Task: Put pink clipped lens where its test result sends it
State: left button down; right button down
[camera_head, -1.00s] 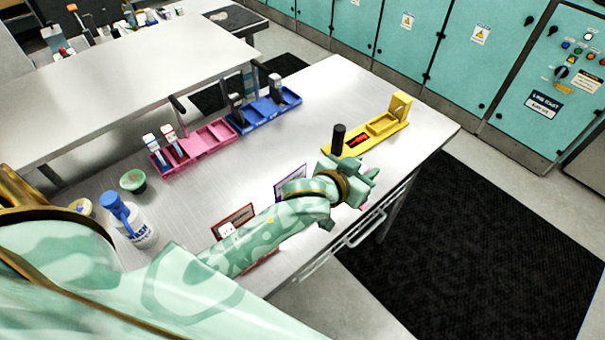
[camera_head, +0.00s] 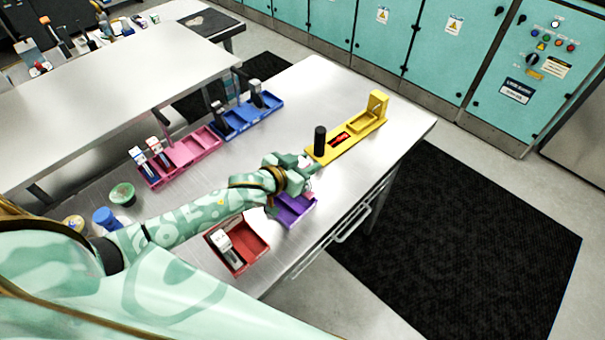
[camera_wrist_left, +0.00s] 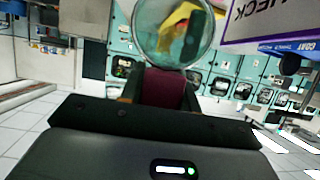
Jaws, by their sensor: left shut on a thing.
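The pink clipped lens shows in the left wrist view as a round clear glass (camera_wrist_left: 172,30) with a dark pink clip (camera_wrist_left: 165,88) below it. My left gripper (camera_head: 306,170) is shut on the clip and holds the lens above the table, between the purple tray (camera_head: 297,220) and the yellow test stand (camera_head: 368,131). In the head view the lens is mostly hidden by the gripper. The stand has a black post (camera_head: 320,141), a red-lit strip (camera_head: 341,139) and a raised yellow end block. My right gripper is out of view.
A red tray (camera_head: 262,237) holds a white-topped module. A pink tray (camera_head: 194,151) holds two modules and a blue tray (camera_head: 238,121) holds dark ones. A CHECK sign (camera_wrist_left: 272,20) shows in the wrist view.

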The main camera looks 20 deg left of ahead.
pick_arm(q)
jog(key=f, duration=0.2)
jog(key=f+b, duration=0.1)
jog(key=f, duration=0.1)
jog(key=shift+s+a, duration=0.25)
jog(key=shift+a, duration=0.15)
jog(key=c, duration=1)
grip_release()
jog(key=shift+f, duration=0.1)
jog(key=shift+s+r, duration=0.1)
jog(key=shift+r, duration=0.1)
jog(key=p+v, duration=0.1)
jog(key=v, duration=0.6)
jog(key=shift+s, duration=0.1)
